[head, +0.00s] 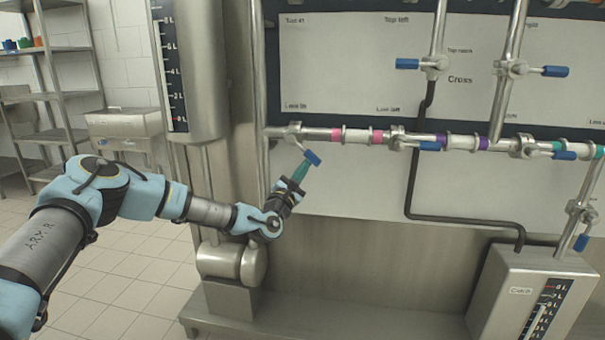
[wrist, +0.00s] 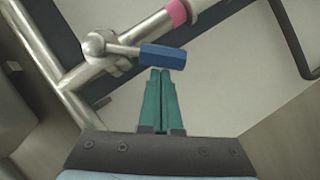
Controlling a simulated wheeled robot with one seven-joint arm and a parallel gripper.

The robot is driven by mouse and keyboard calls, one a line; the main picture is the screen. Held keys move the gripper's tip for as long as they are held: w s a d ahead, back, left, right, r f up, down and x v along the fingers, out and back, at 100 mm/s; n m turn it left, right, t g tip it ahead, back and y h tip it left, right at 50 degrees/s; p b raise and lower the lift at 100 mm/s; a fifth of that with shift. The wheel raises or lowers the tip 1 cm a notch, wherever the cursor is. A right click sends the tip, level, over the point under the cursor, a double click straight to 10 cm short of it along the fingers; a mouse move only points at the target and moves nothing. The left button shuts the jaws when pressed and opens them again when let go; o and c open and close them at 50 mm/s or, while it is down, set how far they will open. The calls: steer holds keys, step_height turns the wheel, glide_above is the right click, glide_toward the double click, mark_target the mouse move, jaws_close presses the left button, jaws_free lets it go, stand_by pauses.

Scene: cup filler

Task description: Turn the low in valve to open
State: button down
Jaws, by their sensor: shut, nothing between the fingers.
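The leftmost valve (head: 293,132) sits on the horizontal steel pipe, under a small label that is hard to read. Its blue handle (head: 312,157) slants down and right, at an angle to the pipe. In the wrist view the valve body (wrist: 98,45) is at upper left and the blue handle grip (wrist: 163,58) points right. My gripper (head: 304,168) has teal fingers, shut and empty, just below the handle grip. In the wrist view the fingertips (wrist: 163,72) lie right at the lower edge of the grip; I cannot tell whether they touch it.
More blue-handled valves (head: 428,146) line the pipe to the right, with others (head: 409,64) on vertical pipes. A tall level gauge column (head: 187,70) stands left of the valve. A catch tank (head: 530,300) is at lower right. The panel below the pipe (head: 360,180) is clear.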

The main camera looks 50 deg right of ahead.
steer(key=s+r+n+t+b, duration=0.1)
steer(key=n+b, duration=0.2)
steer(key=s+d+r+n+t+b, duration=0.1)
steer(key=n+t+b, duration=0.1)
steer(key=n+b, duration=0.1)
steer(key=s+d+n+t+b, duration=0.1)
steer(key=n+b, duration=0.1)
steer(key=b, duration=0.2)
steer(key=shift+r+n+t+y, duration=0.4)
steer(key=shift+s+d+r+n+t+y+b, duration=0.15)
steer(key=shift+r+n+t+y+b, duration=0.15)
steer(key=shift+r+n+b, duration=0.3)
steer(key=shift+s+a+r+n+t+y+b, duration=0.1)
steer(key=shift+r+n+t+y+b, duration=0.15)
steer(key=shift+n+t+b, duration=0.4)
steer(key=shift+n, duration=0.25)
steer(key=b, duration=0.4)
glide_toward(317, 160)
steer(key=shift+s+f, duration=0.1)
steer(key=shift+f, duration=0.8)
